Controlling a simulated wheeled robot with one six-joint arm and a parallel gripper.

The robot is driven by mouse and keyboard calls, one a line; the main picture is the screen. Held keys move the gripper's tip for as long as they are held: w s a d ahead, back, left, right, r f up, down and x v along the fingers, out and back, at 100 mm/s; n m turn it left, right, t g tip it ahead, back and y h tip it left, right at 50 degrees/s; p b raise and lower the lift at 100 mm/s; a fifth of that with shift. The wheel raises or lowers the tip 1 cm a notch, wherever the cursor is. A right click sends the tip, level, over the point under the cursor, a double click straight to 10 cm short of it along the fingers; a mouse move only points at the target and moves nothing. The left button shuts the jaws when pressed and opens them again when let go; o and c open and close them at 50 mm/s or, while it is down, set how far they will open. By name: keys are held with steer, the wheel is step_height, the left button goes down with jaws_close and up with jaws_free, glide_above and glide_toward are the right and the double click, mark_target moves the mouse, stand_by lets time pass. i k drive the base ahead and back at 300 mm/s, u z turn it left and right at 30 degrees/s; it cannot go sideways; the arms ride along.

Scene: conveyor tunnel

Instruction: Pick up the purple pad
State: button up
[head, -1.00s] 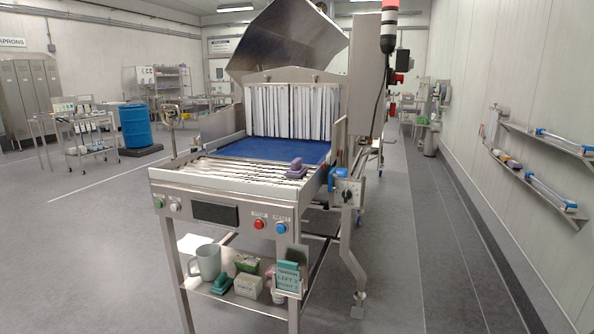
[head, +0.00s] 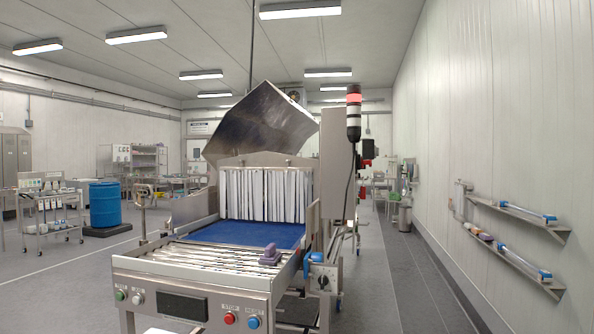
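The purple pad (head: 268,254) rests on the metal roller section at the front of the conveyor, near its right side rail. It looks like a small block with a raised handle-like top. Just behind it lies the blue conveyor belt (head: 235,232), which runs back to a curtain of white strips (head: 265,195). My gripper is not in view, so its state is hidden.
The conveyor's front panel (head: 190,302) carries buttons and a dark screen. A blue-handled box (head: 321,272) juts out on its right. A signal tower (head: 354,115) rises behind. Wall shelves (head: 520,219) line the right wall. A blue drum (head: 104,206) stands left.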

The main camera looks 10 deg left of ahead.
mark_target(270, 257)
steer(key=u, duration=0.5)
steer(key=i, duration=0.6)
steer(key=u, duration=1)
steer(key=i, duration=1.75)
steer(key=z, duration=0.25)
